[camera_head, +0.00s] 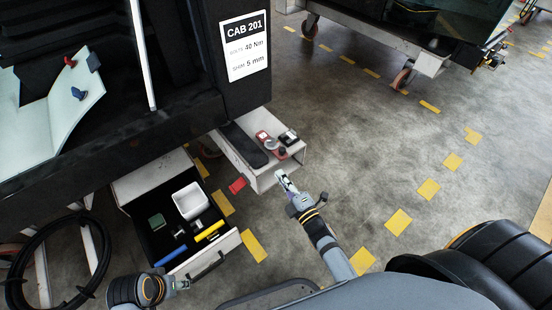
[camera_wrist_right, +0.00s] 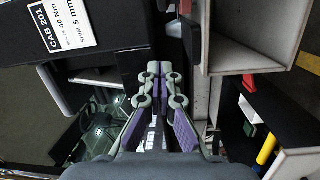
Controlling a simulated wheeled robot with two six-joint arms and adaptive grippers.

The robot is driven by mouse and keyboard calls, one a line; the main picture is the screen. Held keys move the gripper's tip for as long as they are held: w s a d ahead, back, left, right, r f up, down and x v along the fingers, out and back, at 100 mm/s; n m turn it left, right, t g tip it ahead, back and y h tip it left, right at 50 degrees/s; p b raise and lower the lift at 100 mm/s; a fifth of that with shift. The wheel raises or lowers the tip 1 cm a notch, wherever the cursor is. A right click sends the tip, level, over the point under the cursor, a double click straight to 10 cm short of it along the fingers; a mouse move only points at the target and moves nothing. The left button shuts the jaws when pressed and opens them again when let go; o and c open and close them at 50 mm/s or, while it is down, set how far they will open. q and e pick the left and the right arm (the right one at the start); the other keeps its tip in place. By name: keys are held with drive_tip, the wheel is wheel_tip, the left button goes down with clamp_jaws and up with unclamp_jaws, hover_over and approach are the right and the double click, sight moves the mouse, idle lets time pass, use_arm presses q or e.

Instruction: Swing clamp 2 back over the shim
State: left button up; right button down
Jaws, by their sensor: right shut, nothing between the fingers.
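On the pale channel-shaped rail end (camera_head: 262,184) under the cab lie a red clamp-like part (camera_head: 264,138), a darker part with a white top (camera_head: 289,138) and a small dark round part (camera_head: 282,152). I cannot tell which is clamp 2, and no shim shows clearly. My right gripper (camera_head: 281,176) is shut and empty, just in front of the rail's near end, apart from the small parts. In the right wrist view its fingers (camera_wrist_right: 159,92) are together with nothing between them. My left gripper (camera_head: 184,285) is small at the lower left, beside the drawer front; its jaws are unclear.
An open drawer (camera_head: 237,240) left of the rail holds a white box (camera_head: 188,201), a green block (camera_head: 156,221) and blue and yellow tools. A black cable coil (camera_head: 18,285) is at far left. A red piece (camera_head: 237,186) shows near the rail.

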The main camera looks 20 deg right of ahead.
sight(279, 156)
drive_tip(key=b+x, duration=0.1)
drive_tip(key=x, duration=0.9)
drive_tip(key=shift+w, duration=0.1)
drive_tip(key=d, duration=0.2)
drive_tip(key=d+b, duration=0.1)
drive_tip(key=shift+s+d+f, duration=0.35)
drive_tip(key=shift+d, duration=0.05)
use_arm(q)
drive_tip(key=f, duration=0.1)
drive_tip(key=d+f+t, duration=0.1)
drive_tip(key=shift+w+f, duration=0.3)
drive_tip(key=shift+f, duration=0.05)
drive_tip(key=shift+r, duration=0.1)
use_arm(e)
drive_tip(key=shift+d, duration=0.1)
